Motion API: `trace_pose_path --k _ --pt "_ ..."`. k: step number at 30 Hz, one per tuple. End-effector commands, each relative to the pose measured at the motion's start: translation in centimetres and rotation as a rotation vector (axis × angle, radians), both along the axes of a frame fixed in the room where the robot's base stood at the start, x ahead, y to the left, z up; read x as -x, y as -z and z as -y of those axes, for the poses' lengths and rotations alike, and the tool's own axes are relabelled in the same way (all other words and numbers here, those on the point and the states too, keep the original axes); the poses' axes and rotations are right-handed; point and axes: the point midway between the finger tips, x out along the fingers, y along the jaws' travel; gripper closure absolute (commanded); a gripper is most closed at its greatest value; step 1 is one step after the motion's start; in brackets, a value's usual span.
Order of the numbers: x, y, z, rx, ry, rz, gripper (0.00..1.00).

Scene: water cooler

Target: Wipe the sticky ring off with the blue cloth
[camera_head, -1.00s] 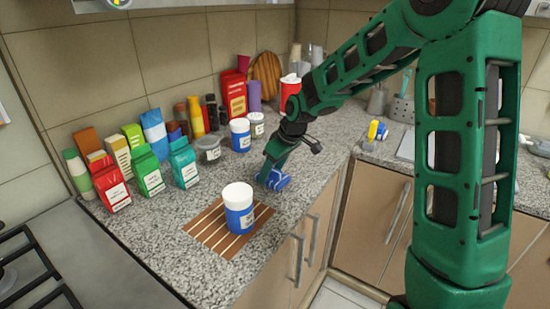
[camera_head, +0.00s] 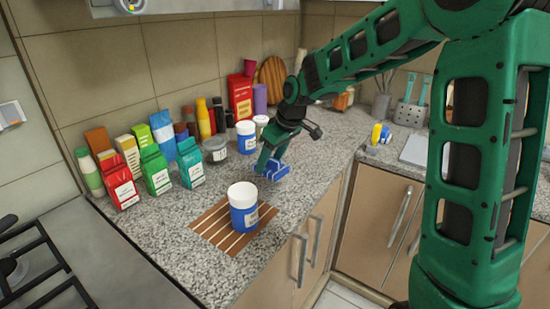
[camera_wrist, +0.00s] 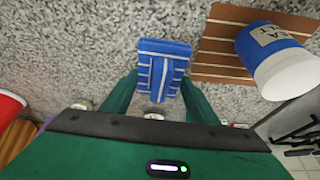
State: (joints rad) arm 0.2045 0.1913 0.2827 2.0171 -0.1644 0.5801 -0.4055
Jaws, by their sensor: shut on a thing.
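The blue cloth (camera_wrist: 160,68), folded with pale stripes, is held between the fingers of my gripper (camera_wrist: 158,95) in the wrist view. In the head view my gripper (camera_head: 268,168) points down at the countertop behind the blue and white jar, shut on the cloth (camera_head: 277,171). The cloth is at or just above the speckled counter; I cannot tell whether it touches. The sticky ring cannot be made out in either view.
A blue and white jar (camera_head: 243,210) stands on a wooden slatted board (camera_head: 212,222); both also show at the upper right of the wrist view. Several packets and jars line the wall, including a green bag (camera_head: 155,172). The stove (camera_head: 40,265) is at the left. Speckled counter (camera_head: 150,235) is clear in front of the packets.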

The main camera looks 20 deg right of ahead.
Motion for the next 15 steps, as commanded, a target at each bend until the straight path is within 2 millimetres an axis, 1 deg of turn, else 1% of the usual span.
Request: trace_pose_path --k 3,6,15 --pt "-0.1 -1.1 0.0 0.0 -0.001 0.002 0.67" --pt "0.0 -1.7 -0.1 0.001 -0.001 0.002 0.67" --pt "0.0 -1.9 -0.4 0.0 -0.006 0.001 0.67"
